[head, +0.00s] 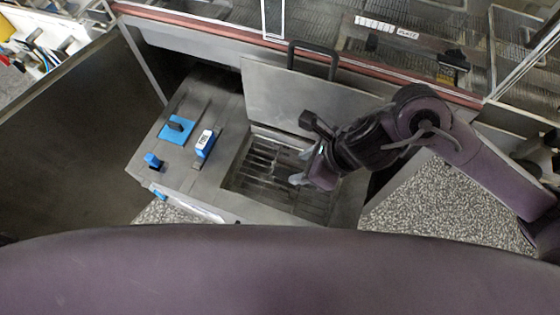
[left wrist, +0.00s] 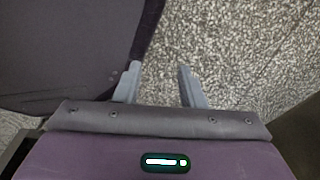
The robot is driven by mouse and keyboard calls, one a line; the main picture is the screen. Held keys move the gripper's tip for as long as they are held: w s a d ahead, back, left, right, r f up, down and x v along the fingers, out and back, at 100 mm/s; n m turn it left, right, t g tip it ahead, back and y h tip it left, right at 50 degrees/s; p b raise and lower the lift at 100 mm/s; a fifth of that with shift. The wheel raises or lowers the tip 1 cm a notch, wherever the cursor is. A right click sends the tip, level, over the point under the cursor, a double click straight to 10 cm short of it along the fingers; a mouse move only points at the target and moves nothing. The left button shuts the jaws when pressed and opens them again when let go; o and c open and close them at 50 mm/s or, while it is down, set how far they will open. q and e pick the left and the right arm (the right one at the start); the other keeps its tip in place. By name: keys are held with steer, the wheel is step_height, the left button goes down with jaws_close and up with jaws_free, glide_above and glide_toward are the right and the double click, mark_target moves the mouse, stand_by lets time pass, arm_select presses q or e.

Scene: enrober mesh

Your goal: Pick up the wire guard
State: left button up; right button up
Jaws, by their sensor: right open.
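The wire guard (head: 262,168), a rack of parallel metal bars, lies in the rectangular opening of the steel unit in the head view. My right gripper (head: 301,168) is open over the right part of the guard, with its grey fingers pointing left. The gripper and forearm hide part of the bars. I cannot tell whether the fingertips touch them. My left gripper (left wrist: 160,82) is open and empty in the left wrist view, above the speckled floor. It is not in the head view.
A raised steel lid (head: 290,95) with a black handle (head: 313,58) stands behind the opening. Blue-handled tools and a blue-and-white box (head: 205,144) are on the steel top to the left. A tall steel panel (head: 70,140) stands at far left. A mesh conveyor (head: 330,30) runs behind.

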mark_target(287, 173)
steer(key=shift+f, duration=0.45)
steer(key=x, duration=0.2)
steer(key=shift+f, duration=0.35)
steer(key=x, duration=0.3)
steer(key=shift+w+f, duration=0.3)
steer(key=shift+a+f, duration=0.15)
steer(key=shift+f, duration=0.05)
arm_select(q)
steer(key=shift+s+d, duration=0.35)
steer(key=shift+s, duration=0.25)
arm_select(e)
jaws_close()
